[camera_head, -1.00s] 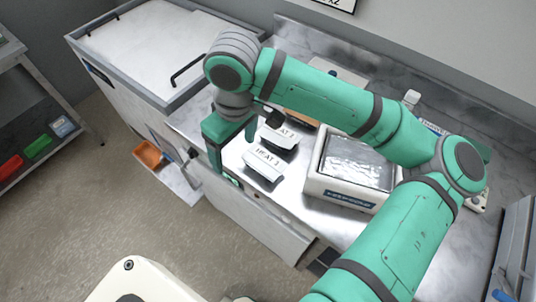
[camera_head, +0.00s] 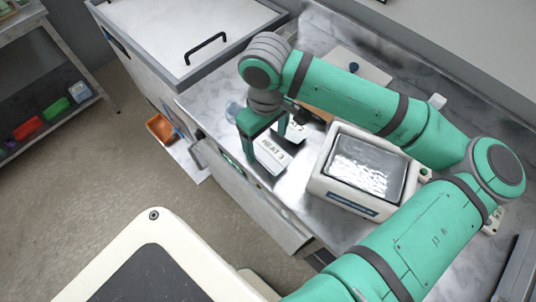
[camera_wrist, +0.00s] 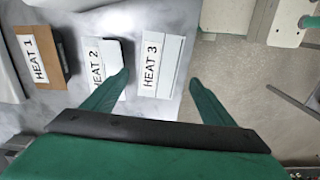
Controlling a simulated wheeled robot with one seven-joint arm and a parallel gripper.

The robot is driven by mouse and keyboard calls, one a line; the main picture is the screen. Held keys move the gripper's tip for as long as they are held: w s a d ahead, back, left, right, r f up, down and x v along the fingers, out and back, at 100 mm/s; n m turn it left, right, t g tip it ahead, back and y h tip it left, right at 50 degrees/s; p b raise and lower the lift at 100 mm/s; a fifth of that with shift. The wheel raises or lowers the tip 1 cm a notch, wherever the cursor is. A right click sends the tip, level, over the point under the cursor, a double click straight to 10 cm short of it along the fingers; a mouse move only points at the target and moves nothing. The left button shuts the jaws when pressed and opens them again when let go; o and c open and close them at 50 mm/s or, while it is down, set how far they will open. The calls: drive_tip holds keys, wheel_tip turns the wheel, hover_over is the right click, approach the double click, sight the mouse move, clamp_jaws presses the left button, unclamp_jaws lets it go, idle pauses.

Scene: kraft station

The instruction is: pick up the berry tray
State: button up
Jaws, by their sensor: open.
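No berries show, and I cannot tell which tray is the berry tray. The white tray marked HEAT 3 (camera_head: 271,155) lies on the metal counter; in the wrist view HEAT 3 (camera_wrist: 164,64) sits between and just ahead of my fingertips. My gripper (camera_wrist: 160,80) is open and empty, pointing down over it; in the head view my gripper (camera_head: 266,138) partly hides it. A white tray marked HEAT 2 (camera_wrist: 102,58) is beside it, partly behind one finger. A brown tray marked HEAT 1 (camera_wrist: 52,75) lies farther left.
A white heat-sealing-type machine (camera_head: 350,200) with a shiny dark top stands right of the trays. A lidded chest (camera_head: 185,40) is at the back left. An orange bin (camera_head: 161,127) sits low beside the counter. Floor lies beyond the counter edge next to HEAT 3.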

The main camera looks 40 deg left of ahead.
sight(269, 153)
drive_tip(key=shift+d+f, duration=0.15)
drive_tip(key=shift+f, duration=1)
drive_tip(key=shift+d+f, duration=0.15)
drive_tip(key=shift+f, duration=0.95)
drive_tip(key=shift+w, duration=0.1)
drive_tip(key=c, duration=1.2)
drive_tip(key=shift+c, duration=0.2)
drive_tip(key=shift+r, duration=0.1)
